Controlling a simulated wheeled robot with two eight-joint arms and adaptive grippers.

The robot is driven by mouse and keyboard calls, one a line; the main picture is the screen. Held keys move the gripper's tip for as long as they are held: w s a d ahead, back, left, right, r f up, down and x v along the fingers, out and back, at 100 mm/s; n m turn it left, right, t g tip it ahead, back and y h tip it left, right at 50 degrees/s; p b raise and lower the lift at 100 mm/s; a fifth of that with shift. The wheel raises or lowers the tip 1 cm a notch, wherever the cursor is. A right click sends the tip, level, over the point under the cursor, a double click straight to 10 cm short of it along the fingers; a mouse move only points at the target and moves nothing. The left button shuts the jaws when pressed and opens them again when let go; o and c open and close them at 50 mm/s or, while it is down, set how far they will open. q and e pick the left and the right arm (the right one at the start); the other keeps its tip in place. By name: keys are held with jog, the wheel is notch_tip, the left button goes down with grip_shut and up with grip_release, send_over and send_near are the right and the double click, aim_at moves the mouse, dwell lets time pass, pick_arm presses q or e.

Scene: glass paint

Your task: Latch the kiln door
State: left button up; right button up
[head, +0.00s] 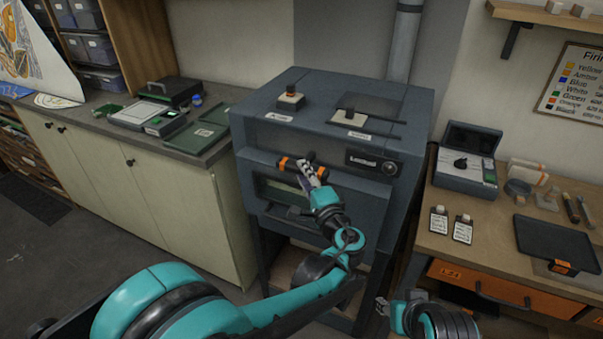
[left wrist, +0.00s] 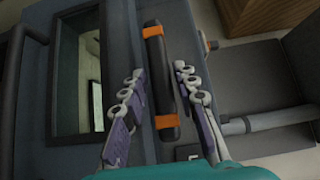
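The dark grey kiln (head: 300,125) stands in the middle of the head view, its door (head: 256,168) facing me. The door looks closed or nearly so; I cannot tell if it is flush. A dark latch handle with orange bands (left wrist: 158,75) lies between the fingers of my left gripper (left wrist: 158,82) in the left wrist view. The fingers are apart, one on each side of the handle, with visible gaps. In the head view my left gripper (head: 308,170) is at the door's upper part and partly hides the handle. My right gripper (head: 383,305) is low, beside the right bench, its fingers unclear.
A window (left wrist: 82,85) in the door shows beside the left finger. A workbench (head: 450,228) with a control box (head: 466,172), tags and a tablet stands at right. A cabinet counter (head: 215,150) is at left. Two small pieces stand on the kiln top.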

pick_arm(q)
jog(key=shift+x, duration=1.05)
grip_shut()
jog(key=shift+r, duration=0.1)
